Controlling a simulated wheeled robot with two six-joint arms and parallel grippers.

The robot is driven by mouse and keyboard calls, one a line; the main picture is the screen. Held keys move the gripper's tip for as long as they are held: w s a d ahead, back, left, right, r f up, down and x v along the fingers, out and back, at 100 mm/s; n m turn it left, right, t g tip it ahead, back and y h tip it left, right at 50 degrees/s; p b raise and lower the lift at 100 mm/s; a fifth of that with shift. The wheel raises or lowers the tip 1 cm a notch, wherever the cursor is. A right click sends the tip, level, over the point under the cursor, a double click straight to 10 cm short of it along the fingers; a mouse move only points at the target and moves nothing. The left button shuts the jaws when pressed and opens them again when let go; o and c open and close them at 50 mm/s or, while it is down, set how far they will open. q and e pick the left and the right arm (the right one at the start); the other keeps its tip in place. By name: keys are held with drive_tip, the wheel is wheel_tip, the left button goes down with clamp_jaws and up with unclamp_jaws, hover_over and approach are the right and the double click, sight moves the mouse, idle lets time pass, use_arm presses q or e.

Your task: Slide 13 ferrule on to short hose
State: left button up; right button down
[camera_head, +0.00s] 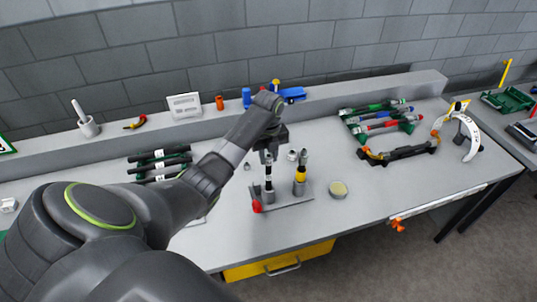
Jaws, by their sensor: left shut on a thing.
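My left gripper (271,147) is over the middle of the bench, pointing down and shut on a small silver piece (268,158), which looks like a ferrule; the fingers partly hide it. Right below is an upright dark hose (268,183) in a grey stand plate (287,201). I cannot tell whether the silver piece is around the hose end or just above it. A second upright piece (300,180), with a yellow band and a silver top, stands to the right on the same plate. The number 13 cannot be read. My right gripper is not in view.
A red knob (257,206) is at the plate's left front. A round tin (338,189) stands right of it. Dark hoses (160,163) lie left; coloured hoses lie on a green rack (391,129) at right.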

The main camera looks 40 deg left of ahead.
use_arm(q)
drive_tip(key=shift+f+b, duration=0.3)
drive_tip(key=shift+f, duration=0.35)
drive_tip(key=o, duration=1.1)
drive_tip(key=shift+c, duration=0.2)
drive_tip(key=shift+r, duration=0.1)
